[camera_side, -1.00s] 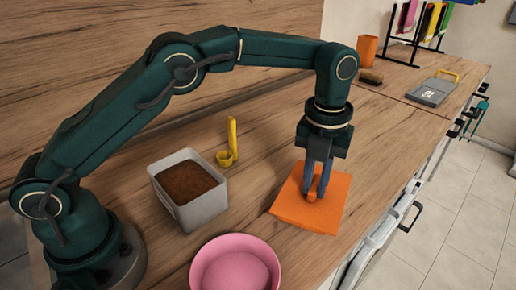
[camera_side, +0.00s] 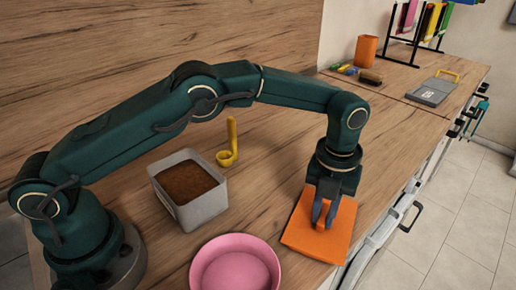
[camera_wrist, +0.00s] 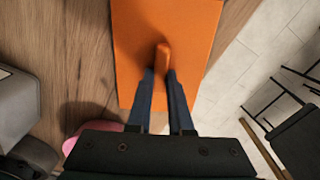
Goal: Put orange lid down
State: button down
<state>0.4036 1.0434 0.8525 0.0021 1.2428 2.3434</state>
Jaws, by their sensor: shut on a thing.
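The orange lid (camera_side: 335,238) is a flat square plate with a small upright handle, at the right front of the worktop in the side view. In the wrist view the lid (camera_wrist: 185,25) fills the top middle, its handle (camera_wrist: 163,60) between my fingertips. My gripper (camera_side: 324,222) points down and is shut on the lid's handle; it also shows in the wrist view (camera_wrist: 163,80). The lid looks level and close to the worktop; I cannot tell whether it touches. A grey container (camera_side: 202,207) with brown contents stands open to the left.
A pink bowl (camera_side: 209,246) stands left of the lid at the front. A yellow scoop (camera_side: 232,140) stands behind the grey container. The worktop edge (camera_side: 375,232) runs close to the lid's right. Free wood lies between container and lid.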

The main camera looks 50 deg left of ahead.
aim_at(322, 217)
jog(key=c, duration=0.8)
grip_release()
notch_tip(322, 217, up, 7)
jog(key=shift+f, duration=0.15)
jog(key=shift+r, duration=0.6)
jog(key=s+a+r+n+t, duration=0.3)
jog(key=s+a+r+n, duration=0.3)
jog(key=a+r+n, duration=0.6)
jog(key=s+a+f+n+t, duration=0.1)
jog(key=s+f+n, duration=0.1)
jog(key=s+n, duration=0.2)
jog(key=s+a+f+n, duration=0.1)
jog(key=s+n, duration=0.4)
jog(key=n, duration=0.4)
jog(key=s+a+f+n+t, duration=0.1)
jog(key=s+f+n, duration=0.1)
jog(key=s+n, duration=0.2)
jog(key=shift+s+a+f+n+t, duration=0.1)
jog(key=shift+f+n+t, duration=0.1)
jog(key=shift+n, duration=0.4)
jog(key=shift+s+a+f+n+t, duration=0.1)
jog(key=shift+f+n, duration=0.05)
jog(key=shift+n, duration=0.45)
